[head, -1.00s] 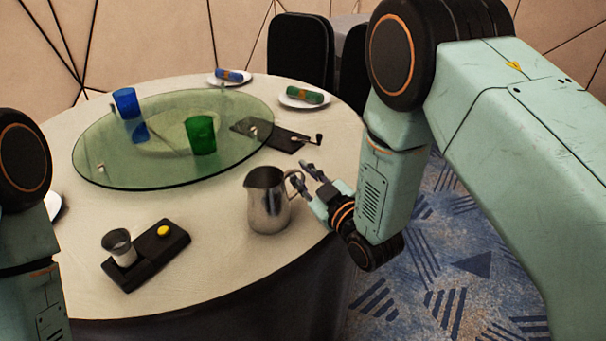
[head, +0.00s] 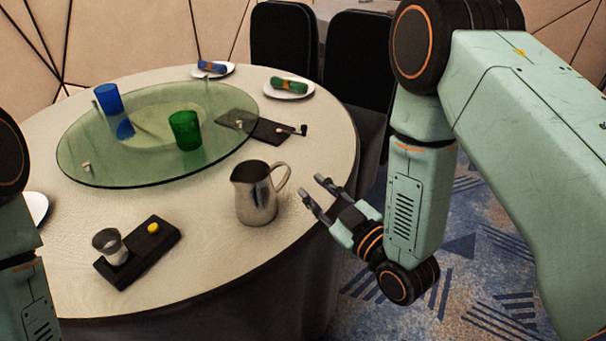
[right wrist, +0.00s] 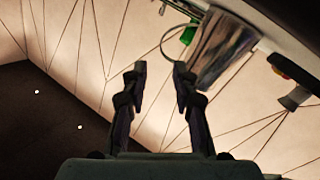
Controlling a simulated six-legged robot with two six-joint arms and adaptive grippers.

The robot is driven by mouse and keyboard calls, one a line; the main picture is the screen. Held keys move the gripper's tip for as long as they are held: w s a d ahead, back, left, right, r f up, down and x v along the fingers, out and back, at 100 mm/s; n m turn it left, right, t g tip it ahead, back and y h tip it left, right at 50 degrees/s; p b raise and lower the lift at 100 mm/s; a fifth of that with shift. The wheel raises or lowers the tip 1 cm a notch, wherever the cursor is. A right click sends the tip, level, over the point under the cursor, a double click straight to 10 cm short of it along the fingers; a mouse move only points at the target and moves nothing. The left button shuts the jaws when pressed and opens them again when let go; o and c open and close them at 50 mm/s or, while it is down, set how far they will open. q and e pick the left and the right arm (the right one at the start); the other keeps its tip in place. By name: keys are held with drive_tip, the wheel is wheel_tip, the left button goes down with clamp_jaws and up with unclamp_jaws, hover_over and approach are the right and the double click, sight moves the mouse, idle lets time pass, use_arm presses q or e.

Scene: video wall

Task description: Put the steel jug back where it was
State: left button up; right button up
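The steel jug (head: 256,196) stands upright on the pale round table (head: 215,258), near its right front edge, with its handle toward the right. My right gripper (head: 316,189) is open and empty, just right of the jug's handle and apart from it, at the table's edge. In the right wrist view the jug (right wrist: 222,48) lies beyond the open fingertips (right wrist: 154,72), up and to the right. My left arm shows at the left edge of the head view, but its gripper is out of the picture.
A black tray (head: 165,240) with a small cup (head: 110,244) and yellow item sits front left. A glass turntable (head: 85,165) carries a blue tumbler (head: 108,98) and a green tumbler (head: 185,130). A dark mat (head: 265,131) and plates lie behind. Floor right of the table is open.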

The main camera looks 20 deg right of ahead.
drive_tip(key=s+d+f+m+g+h, duration=0.25)
drive_tip(key=s+f+g, duration=0.25)
drive_tip(key=s+f, duration=0.3)
drive_tip(key=s+d+f+m+g+h, duration=0.2)
drive_tip(key=s+f+m+g, duration=0.15)
drive_tip(key=s+f, duration=0.5)
drive_tip(key=s+d+f+m+g+h, duration=0.1)
drive_tip(key=s+f+g, duration=0.1)
drive_tip(key=s+g, duration=0.2)
drive_tip(key=s+d+f+m+g+h, duration=0.1)
drive_tip(key=s+d+f+m+g, duration=0.1)
drive_tip(key=s, duration=0.9)
drive_tip(key=shift+f+g, duration=0.65)
drive_tip(key=shift+g, duration=0.4)
